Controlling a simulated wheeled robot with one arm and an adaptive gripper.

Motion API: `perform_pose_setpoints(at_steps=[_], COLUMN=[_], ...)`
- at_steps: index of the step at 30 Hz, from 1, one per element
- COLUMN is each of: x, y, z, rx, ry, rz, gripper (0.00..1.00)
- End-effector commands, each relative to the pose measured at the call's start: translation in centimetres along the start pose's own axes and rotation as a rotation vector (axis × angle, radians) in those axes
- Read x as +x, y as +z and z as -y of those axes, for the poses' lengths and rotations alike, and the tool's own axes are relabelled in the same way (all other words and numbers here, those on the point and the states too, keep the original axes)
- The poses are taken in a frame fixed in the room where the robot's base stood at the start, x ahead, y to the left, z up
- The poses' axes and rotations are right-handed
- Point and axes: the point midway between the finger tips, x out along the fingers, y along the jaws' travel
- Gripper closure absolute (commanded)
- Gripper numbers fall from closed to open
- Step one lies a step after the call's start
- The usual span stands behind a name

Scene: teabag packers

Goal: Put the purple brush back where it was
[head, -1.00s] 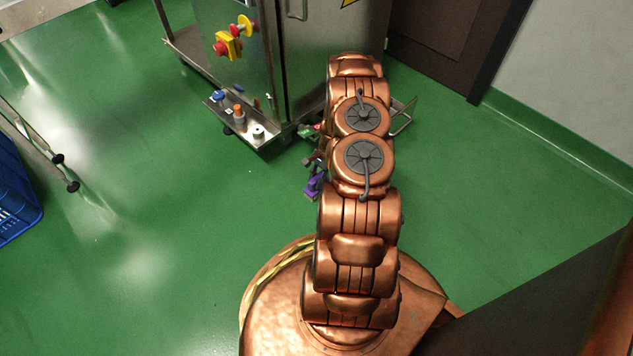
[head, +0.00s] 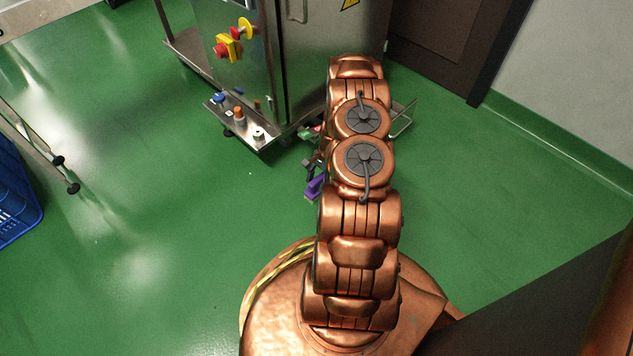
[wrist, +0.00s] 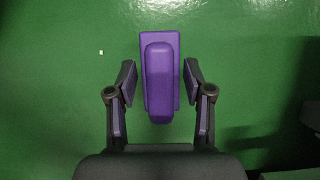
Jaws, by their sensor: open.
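The purple brush (wrist: 159,80) shows in the wrist view between the two fingers of my gripper (wrist: 160,88), reaching past their tips. Green shows between the brush and each finger, so the fingers look apart from it. In the head view the brush (head: 315,186) is a small purple shape beside my arm, partly hidden by it. My gripper (head: 312,165) is mostly hidden behind my arm there. The fingers are open. I cannot tell whether the brush rests on the floor.
A steel cabinet (head: 300,60) stands behind my arm. Its low side shelf (head: 252,137) carries several small bottles. A blue crate (head: 15,195) and a metal-legged frame (head: 35,145) are at the left. The green floor (head: 150,200) between is clear.

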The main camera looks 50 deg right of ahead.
Motion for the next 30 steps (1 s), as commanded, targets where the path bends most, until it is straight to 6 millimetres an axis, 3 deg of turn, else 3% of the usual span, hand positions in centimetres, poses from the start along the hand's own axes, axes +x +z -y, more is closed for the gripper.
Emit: perform_pose_setpoints(at_steps=[15, 24, 26, 30], x=[-9.5, -11.9, -12.3, -14.1], y=[0.1, 0.1, 0.6, 3.4], z=[0.0, 0.1, 0.3, 1.4], rx=[0.001, -0.004, -0.016, -0.085], ry=[-0.001, 0.000, 0.003, 0.021], rz=[-0.001, -0.002, -0.003, -0.004], gripper=[0.49, 0.49, 0.49, 0.49])
